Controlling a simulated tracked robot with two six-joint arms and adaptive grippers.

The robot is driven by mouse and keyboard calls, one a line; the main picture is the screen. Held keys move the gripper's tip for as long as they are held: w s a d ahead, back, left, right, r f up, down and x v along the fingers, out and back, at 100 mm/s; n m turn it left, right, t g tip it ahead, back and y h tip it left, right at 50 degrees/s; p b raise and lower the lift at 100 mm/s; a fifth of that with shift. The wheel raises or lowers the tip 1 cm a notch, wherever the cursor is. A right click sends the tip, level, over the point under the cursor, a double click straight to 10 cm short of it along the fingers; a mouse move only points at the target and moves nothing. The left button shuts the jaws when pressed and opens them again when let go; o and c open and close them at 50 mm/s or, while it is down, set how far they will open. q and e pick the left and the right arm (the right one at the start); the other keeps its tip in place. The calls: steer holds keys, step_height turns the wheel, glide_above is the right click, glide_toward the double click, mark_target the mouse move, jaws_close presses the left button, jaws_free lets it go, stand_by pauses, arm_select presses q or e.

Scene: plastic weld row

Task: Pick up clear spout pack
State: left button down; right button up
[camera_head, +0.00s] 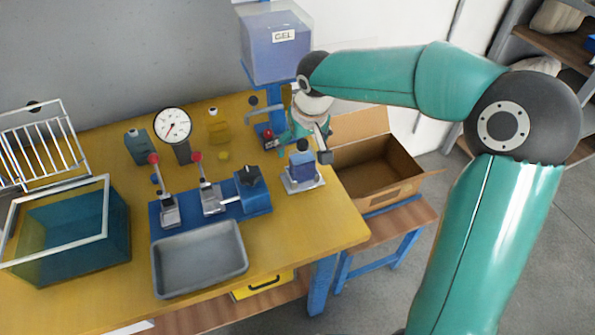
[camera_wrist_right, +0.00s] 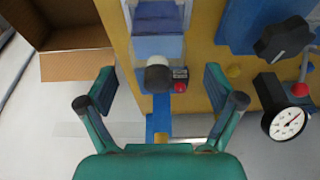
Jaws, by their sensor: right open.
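My right gripper (camera_head: 300,128) is at the back right of the yellow bench, below the gel tank, and partly hidden by its own wrist. In the right wrist view its two fingers (camera_wrist_right: 160,95) stand wide apart with nothing held between them. A blue pack with a dark cap (camera_head: 303,160) stands upright on a small pale stand near the bench's right edge, in front of the gripper. A teal capped pack (camera_head: 138,146) and a yellow capped pack (camera_head: 218,127) stand farther left. I cannot tell which pack is the clear spout pack. My left gripper is out of view.
The gel tank (camera_head: 275,50) rises close behind my gripper. An open cardboard box (camera_head: 375,165) is at the right. A grey tray (camera_head: 200,260), a blue clamp fixture (camera_head: 252,190), a dial gauge (camera_head: 173,125) and a teal bin (camera_head: 70,235) occupy the bench. Its front right is clear.

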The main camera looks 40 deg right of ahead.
steer(key=shift+x, duration=2.65)
steer(key=shift+s, duration=0.25)
steer(key=shift+c, duration=0.4)
steer(key=c, duration=1.3)
